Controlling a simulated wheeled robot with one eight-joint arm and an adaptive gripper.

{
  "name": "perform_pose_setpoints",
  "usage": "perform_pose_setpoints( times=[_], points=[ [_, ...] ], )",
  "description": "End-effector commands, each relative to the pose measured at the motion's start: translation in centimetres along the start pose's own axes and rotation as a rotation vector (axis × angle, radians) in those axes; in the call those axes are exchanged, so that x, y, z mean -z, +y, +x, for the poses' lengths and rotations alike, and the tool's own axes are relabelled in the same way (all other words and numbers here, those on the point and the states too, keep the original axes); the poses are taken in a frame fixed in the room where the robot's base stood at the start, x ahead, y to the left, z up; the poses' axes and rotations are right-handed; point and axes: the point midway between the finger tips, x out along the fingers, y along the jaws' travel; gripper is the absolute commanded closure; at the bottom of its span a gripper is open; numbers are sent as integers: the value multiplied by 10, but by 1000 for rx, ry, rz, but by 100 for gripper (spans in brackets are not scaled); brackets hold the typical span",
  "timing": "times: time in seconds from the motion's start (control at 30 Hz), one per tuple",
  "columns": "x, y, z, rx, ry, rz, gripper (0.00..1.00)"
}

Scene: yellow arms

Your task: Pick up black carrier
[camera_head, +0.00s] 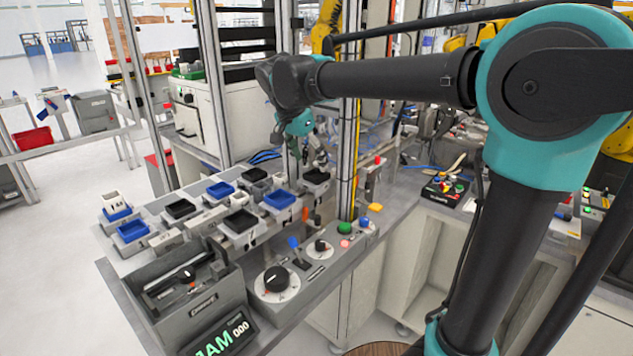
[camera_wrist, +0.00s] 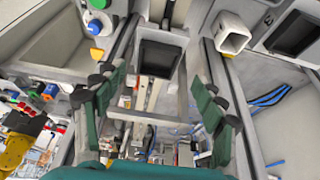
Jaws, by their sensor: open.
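A black carrier (camera_head: 316,176), a small open square tray, sits on a grey block at the far right end of the bench's tray rows. My gripper (camera_head: 307,155) hangs close above it in the head view. In the wrist view, a black carrier (camera_wrist: 161,60) lies ahead, between the lines of my open, empty fingers (camera_wrist: 158,92). I see no contact with it. Other black carriers stand in the rows, at front centre (camera_head: 240,221), left (camera_head: 180,209) and back (camera_head: 253,174). Another black one shows at upper right in the wrist view (camera_wrist: 292,34).
Blue trays (camera_head: 279,199) stand among the black ones. A vertical metal post (camera_head: 348,165) rises just right of my gripper. A control panel (camera_head: 310,262) with knobs and buttons lies in front. A white square cup (camera_wrist: 231,38) stands right of the carrier in the wrist view.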

Motion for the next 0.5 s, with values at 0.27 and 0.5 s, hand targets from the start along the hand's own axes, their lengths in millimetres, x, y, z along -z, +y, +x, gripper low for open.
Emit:
perform_pose_setpoints(
  times=[0.27, 0.5],
  points=[
    [1, 1, 20, 0, 0, 0, 29],
    [2, 3, 53, 0, 0, 1, 29]
  ],
)
